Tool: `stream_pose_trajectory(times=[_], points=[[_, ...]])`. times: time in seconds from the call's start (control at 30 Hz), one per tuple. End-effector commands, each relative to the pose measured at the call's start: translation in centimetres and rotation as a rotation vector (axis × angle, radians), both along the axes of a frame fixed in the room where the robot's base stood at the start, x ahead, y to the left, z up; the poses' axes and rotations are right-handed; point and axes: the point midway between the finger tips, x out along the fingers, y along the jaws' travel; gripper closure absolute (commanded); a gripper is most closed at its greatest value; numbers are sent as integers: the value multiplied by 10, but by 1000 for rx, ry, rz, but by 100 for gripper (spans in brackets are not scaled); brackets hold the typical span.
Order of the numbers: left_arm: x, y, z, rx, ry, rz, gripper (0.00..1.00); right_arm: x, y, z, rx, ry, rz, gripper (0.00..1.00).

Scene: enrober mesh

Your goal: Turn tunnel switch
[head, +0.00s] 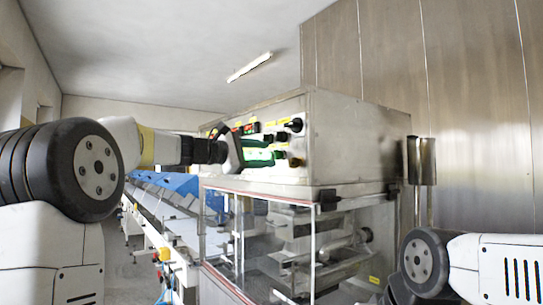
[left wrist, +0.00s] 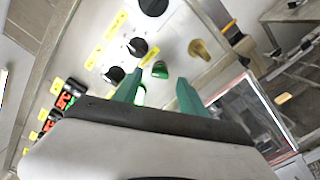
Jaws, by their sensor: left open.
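The control panel (head: 287,174) is on the front of a steel box above a clear-walled machine. It has several black knobs (head: 295,125), a green knob or button (left wrist: 160,70) and a yellow knob (left wrist: 200,50). The knobs have yellow labels, too small to read, so I cannot tell which one is the tunnel switch. My left gripper (head: 274,151) is open in front of the panel, with green fingers. In the left wrist view, its fingertips (left wrist: 159,84) lie either side of and just below the green knob. Contact cannot be told. My right gripper is not in view.
Below the panel is a clear enclosure (head: 260,240) with metal parts inside. A conveyor (head: 165,225) runs back on the left. A steel wall (head: 470,120) stands at right.

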Motion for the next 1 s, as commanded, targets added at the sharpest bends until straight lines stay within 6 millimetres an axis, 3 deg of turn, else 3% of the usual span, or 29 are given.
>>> stream_pose_trajectory(times=[0.2, 0.53, 0.8, 1.0], points=[[15, -21, 0, 1, 1, -1, 51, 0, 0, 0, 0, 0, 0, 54], [17, -25, 0, 1, -1, 1, 51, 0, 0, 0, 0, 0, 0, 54], [17, -24, 0, 1, -1, 1, 100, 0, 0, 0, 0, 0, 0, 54], [17, -24, 0, 5, -4, 0, 100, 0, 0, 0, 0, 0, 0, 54]])
